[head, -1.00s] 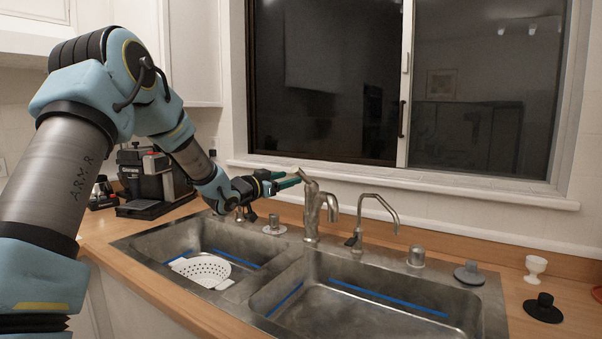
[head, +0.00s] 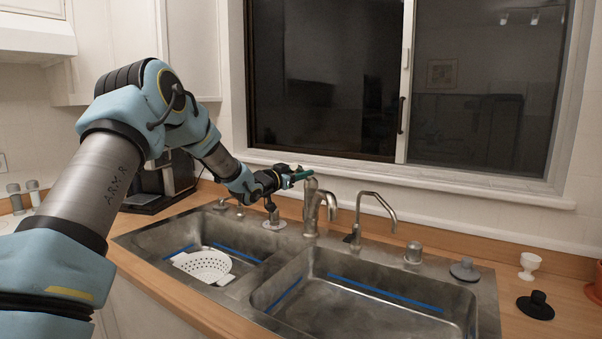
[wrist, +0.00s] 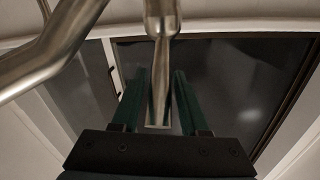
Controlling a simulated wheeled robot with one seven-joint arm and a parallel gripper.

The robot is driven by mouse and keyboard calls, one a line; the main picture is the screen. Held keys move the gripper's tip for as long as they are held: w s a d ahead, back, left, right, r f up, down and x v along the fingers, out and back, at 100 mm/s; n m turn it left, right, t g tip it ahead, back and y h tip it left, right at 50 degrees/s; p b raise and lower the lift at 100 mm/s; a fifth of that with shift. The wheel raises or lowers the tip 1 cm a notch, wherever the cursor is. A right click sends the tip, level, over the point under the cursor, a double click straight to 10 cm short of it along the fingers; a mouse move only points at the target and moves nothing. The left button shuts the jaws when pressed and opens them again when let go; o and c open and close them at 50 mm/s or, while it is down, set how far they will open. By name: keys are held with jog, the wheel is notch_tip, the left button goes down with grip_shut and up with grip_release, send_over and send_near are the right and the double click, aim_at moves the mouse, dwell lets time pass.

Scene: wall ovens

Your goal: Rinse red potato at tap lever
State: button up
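The main tap (head: 313,212) is a brushed metal faucet behind the divider of the double sink. Its lever (wrist: 160,85) points down between my gripper's two green fingers in the wrist view. My gripper (head: 303,176) is at the top of this tap in the head view. In the wrist view my gripper (wrist: 161,90) is open, with narrow gaps between the fingers and the lever. The tap's curved spout (wrist: 40,55) shows at upper left there. No red potato is visible in either view.
The left basin holds a white strainer (head: 207,264). The right basin (head: 350,315) looks empty apart from blue strips. A second thin tap (head: 378,200) stands right of the main one. A black stopper (head: 536,306) and a small white cup (head: 531,266) are at right.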

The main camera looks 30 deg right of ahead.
grip_shut()
dwell(1.0)
